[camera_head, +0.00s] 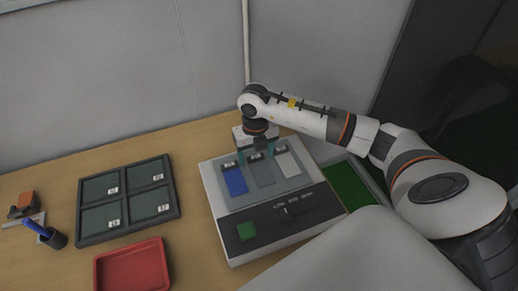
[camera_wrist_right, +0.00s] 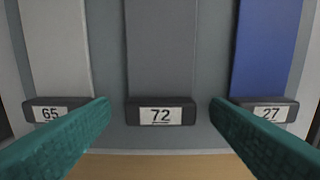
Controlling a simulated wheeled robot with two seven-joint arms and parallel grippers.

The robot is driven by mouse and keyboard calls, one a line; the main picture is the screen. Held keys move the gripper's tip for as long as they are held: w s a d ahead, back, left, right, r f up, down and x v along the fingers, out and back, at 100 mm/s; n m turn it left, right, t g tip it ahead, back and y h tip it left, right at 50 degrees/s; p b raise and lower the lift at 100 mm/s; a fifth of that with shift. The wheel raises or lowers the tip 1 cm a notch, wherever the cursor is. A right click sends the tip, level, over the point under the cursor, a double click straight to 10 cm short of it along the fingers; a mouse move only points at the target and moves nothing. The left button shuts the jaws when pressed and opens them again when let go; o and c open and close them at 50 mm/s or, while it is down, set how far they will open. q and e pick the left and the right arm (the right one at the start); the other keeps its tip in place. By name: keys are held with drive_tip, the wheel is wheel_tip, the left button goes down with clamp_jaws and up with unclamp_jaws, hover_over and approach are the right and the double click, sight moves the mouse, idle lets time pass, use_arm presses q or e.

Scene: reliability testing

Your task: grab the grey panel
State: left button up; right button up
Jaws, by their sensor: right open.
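The grey panel (camera_head: 262,173) lies in the middle slot of a light grey test device (camera_head: 215,190), between a blue panel (camera_head: 236,181) and a whitish panel (camera_head: 288,164). In the right wrist view the grey panel (camera_wrist_right: 160,45) is upper centre, with a dark end block labelled 72 (camera_wrist_right: 160,111) at its near end. My right gripper (camera_head: 257,156) is over the far end of the panels. Its two teal fingers are open and empty, one on each side of the 72 block in the picture. Whether they touch anything I cannot tell. My left gripper is not in view.
The device's front has a green button (camera_head: 247,231) and a small switch. A green-bottomed tray (camera_head: 346,186) is right. A wall stands behind.

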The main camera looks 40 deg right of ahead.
drive_tip(key=shift+c, duration=0.5)
drive_tip(key=c, duration=1)
drive_tip(key=shift+o, duration=0.2)
drive_tip(key=shift+r, duration=0.1)
